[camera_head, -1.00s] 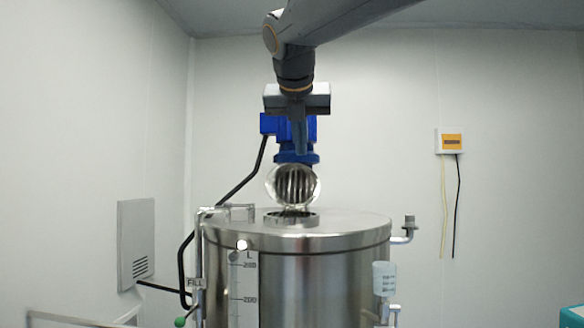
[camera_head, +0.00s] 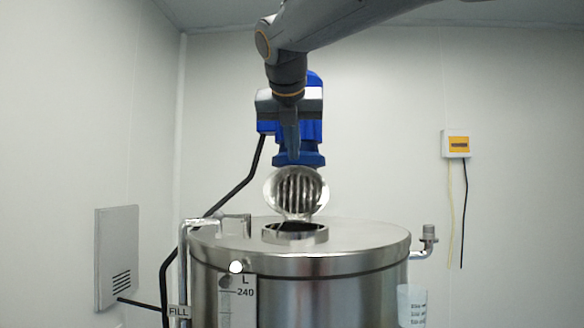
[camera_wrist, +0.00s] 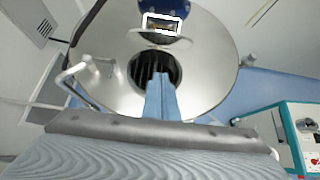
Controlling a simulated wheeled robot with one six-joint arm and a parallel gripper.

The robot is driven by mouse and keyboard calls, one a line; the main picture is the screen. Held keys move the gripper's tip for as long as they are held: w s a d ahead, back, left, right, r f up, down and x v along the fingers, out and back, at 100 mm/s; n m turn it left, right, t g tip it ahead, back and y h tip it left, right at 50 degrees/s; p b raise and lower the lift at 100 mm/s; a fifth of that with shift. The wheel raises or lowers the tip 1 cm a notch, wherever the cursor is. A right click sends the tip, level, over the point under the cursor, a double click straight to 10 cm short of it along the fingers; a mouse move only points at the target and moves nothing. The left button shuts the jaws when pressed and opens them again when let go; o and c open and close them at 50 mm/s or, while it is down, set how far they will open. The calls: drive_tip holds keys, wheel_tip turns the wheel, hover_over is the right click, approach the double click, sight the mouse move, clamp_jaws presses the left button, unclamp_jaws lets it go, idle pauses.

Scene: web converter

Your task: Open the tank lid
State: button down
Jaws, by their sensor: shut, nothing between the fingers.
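The steel tank (camera_head: 360,240) stands ahead of me, and its flat round top also shows in the wrist view (camera_wrist: 212,62). Its round lid (camera_head: 297,192) stands raised, almost upright, above the round opening (camera_head: 294,232). In the wrist view the lid (camera_wrist: 160,39) appears nearly edge-on beyond the dark opening (camera_wrist: 140,68). My gripper (camera_head: 292,158) is shut and empty, pointing down just above the lid's upper edge in the head view. In the wrist view its closed blue fingers (camera_wrist: 161,80) overlap the near part of the opening. Contact with the lid cannot be told.
A blue motor unit (camera_head: 311,130) stands behind the lid. A bent pipe (camera_head: 184,255) rises at the tank's left, and a small fitting (camera_head: 429,237) sticks out at right. A wall panel (camera_head: 116,255) is at left. A teal-framed control box (camera_wrist: 297,135) is at right in the wrist view.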

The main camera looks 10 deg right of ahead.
drive_tip(key=w+d+f+p, duration=0.1)
drive_tip(key=w, duration=0.4)
drive_tip(key=w+d+f+p, duration=0.2)
drive_tip(key=w, duration=0.3)
drive_tip(key=shift+w+d+f, duration=0.15)
drive_tip(key=shift+d+f, duration=0.1)
drive_tip(key=shift+f, duration=0.05)
drive_tip(key=shift+p, duration=0.35)
